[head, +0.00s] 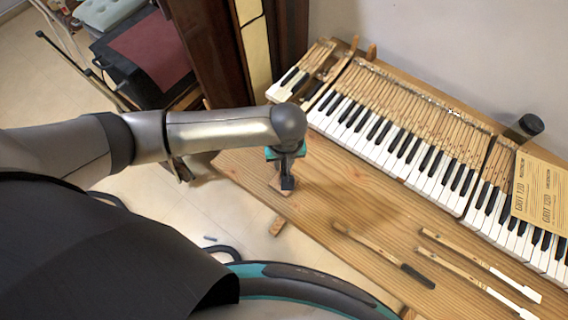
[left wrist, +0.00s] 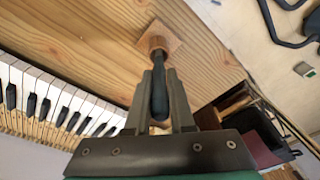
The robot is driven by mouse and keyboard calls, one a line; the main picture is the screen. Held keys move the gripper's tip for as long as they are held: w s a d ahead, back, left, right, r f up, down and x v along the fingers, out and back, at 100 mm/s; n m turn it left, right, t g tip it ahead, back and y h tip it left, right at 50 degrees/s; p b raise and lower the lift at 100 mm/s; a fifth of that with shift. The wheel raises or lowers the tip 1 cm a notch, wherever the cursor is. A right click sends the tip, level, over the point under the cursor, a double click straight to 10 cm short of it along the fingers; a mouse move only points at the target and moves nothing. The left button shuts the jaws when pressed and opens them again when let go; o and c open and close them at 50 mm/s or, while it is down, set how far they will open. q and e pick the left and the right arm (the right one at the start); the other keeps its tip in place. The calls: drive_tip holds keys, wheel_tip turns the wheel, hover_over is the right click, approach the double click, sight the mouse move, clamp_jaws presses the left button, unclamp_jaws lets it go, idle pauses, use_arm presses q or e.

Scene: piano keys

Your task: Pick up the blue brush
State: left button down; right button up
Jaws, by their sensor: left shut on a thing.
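My left gripper (head: 287,183) is over the left end of the wooden table (head: 325,200), pointing down. In the left wrist view its fingers (left wrist: 160,76) are shut on the dark blue handle of the brush (left wrist: 159,98). I cannot tell whether the brush is clear of the block. In the head view the gripper mostly hides the brush. My right gripper is in neither view.
A piano keyboard (head: 400,150) runs along the table's back. Loose keys (head: 480,262) and a dark-ended wooden stick (head: 385,255) lie near the front right. Sandpaper sheets (head: 540,195) and a dark cylinder (head: 524,128) are at right. The table middle is clear.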

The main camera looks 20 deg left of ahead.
use_arm(q)
wheel_tip(320, 180, up, 20)
drive_tip(key=p, duration=0.4)
idle(0.3)
drive_tip(key=c, duration=1.3)
unclamp_jaws()
clamp_jaws()
